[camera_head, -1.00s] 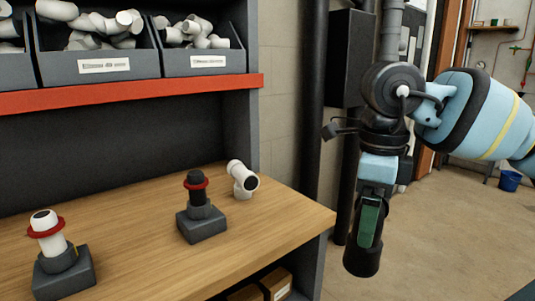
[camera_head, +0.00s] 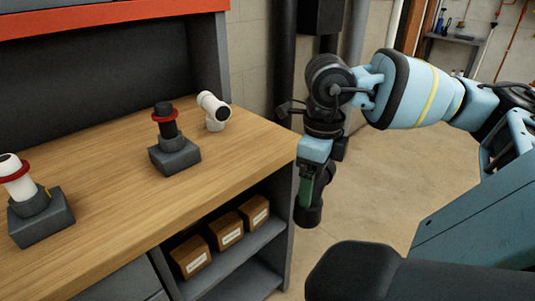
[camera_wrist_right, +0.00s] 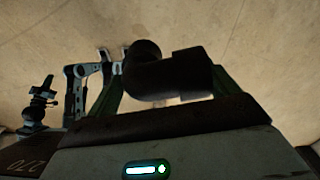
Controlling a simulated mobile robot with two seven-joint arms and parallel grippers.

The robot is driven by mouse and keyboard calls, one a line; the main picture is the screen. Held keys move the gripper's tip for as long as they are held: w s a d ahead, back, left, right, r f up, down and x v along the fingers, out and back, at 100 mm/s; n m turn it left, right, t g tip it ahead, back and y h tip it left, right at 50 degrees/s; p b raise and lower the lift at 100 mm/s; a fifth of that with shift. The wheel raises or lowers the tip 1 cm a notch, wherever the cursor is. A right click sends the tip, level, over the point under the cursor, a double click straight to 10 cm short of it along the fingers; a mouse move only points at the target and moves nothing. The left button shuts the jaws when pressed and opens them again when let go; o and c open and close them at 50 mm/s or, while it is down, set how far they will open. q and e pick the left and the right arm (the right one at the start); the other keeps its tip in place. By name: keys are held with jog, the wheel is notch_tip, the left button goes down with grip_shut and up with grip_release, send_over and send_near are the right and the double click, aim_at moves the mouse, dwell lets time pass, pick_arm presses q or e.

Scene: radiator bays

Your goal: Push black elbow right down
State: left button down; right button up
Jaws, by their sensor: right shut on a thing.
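My right gripper (camera_head: 306,190) hangs pointing down beyond the bench's right end. It is shut on the black elbow (camera_head: 308,214), which shows below the fingers. In the right wrist view the black elbow (camera_wrist_right: 172,76) lies across between the fingers, with the floor behind it. A black pipe (camera_head: 167,124) with a red ring stands upright in a grey block (camera_head: 175,156) on the bench, left of the gripper and apart from it. A white pipe (camera_head: 17,181) with a red ring stands in another grey block (camera_head: 40,220). My left gripper is not in view.
A white fitting (camera_head: 214,109) sits on the wooden bench (camera_head: 115,205) behind the black pipe. Several brown boxes (camera_head: 226,229) stand on the shelf below. The bench's right edge lies close to the gripper. Dark vertical pipes (camera_head: 285,60) stand behind.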

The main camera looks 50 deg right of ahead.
jog(key=shift+f, duration=0.45)
